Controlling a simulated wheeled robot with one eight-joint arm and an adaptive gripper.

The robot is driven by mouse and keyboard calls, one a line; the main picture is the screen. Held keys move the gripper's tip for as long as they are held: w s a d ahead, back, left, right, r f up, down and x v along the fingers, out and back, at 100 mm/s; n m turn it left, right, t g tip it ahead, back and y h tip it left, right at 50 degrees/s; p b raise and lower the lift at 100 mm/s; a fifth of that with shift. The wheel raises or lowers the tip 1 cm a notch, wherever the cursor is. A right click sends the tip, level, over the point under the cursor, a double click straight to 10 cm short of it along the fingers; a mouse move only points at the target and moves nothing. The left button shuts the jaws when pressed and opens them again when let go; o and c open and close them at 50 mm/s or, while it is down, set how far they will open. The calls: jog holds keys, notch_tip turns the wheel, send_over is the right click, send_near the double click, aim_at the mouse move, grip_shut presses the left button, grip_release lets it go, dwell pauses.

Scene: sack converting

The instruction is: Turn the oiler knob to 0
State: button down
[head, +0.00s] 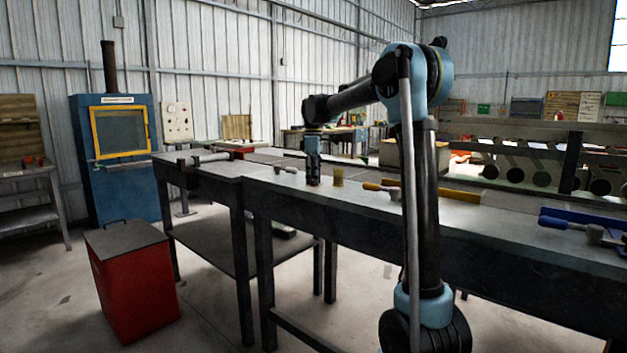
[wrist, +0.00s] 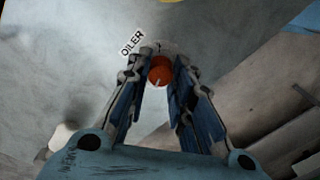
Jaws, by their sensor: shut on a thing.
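The oiler knob (wrist: 160,71) is a small round orange-red knob with a pale pointer line on it. In the wrist view it sits between my fingertips, beside a white label (wrist: 132,43) that reads OILER. My gripper (wrist: 160,78) is shut on the knob, with one finger on each side. The scale around the knob is mostly hidden or too small to read. In the head view my gripper (head: 313,182) points straight down onto the grey workbench top (head: 300,194), and the knob there is too small to make out clearly.
A yellowish cylinder (head: 338,177) stands just right of my gripper on the bench. A yellow-handled tool (head: 380,188) and a blue tool (head: 560,223) lie further right. A red bin (head: 138,290) and a blue cabinet (head: 118,190) stand at left.

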jog(key=n, duration=0.5)
jog(key=shift+w, duration=0.15)
jog(key=shift+n, duration=0.3)
dwell(0.3)
jog(key=c, duration=1.4)
grip_release()
notch_tip(320, 180, up, 12)
jog(key=shift+w, duration=0.2)
jog(key=shift+s+f, duration=0.1)
